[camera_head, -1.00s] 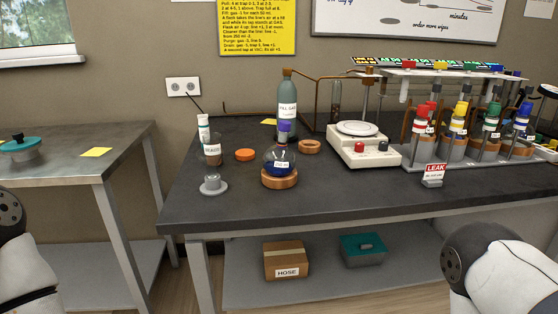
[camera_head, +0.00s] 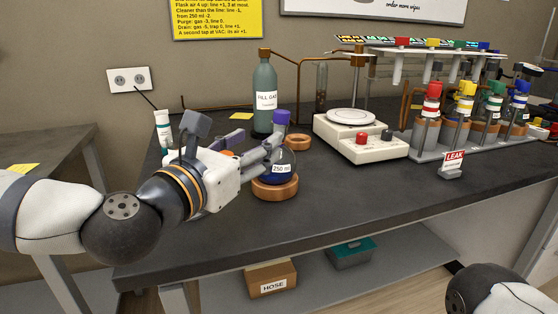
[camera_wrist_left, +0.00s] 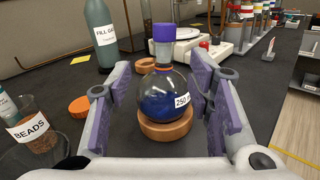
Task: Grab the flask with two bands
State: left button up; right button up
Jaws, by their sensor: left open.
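A round glass flask (camera_head: 282,168) with dark blue contents, a "250 ml" label and a purple stopper stands upright on a wooden ring (camera_head: 275,188). It also shows in the left wrist view (camera_wrist_left: 164,97). I cannot make out bands on it. My left gripper (camera_wrist_left: 163,82) is open, its two purple-padded fingers on either side of the flask, with gaps visible. In the head view the left gripper (camera_head: 258,146) reaches the flask from the left and hides part of it. My right gripper is out of view; only part of my right arm shows at lower right.
A green "FILL GAS" bottle (camera_head: 264,97) stands behind the flask. A white balance (camera_head: 360,137) stands right of it, then a rack with several colour-capped vessels and a "LEAK" sign (camera_head: 453,162). A "BEADS" cup (camera_wrist_left: 36,128) and orange disc (camera_wrist_left: 78,107) lie left. The front right bench is clear.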

aim_at(276, 129)
pick_arm(q)
jog(key=x, duration=0.8)
jog(key=shift+w+d+r, duration=0.2)
jog(key=shift+d+r, duration=0.05)
jog(key=shift+d, duration=0.15)
grip_shut()
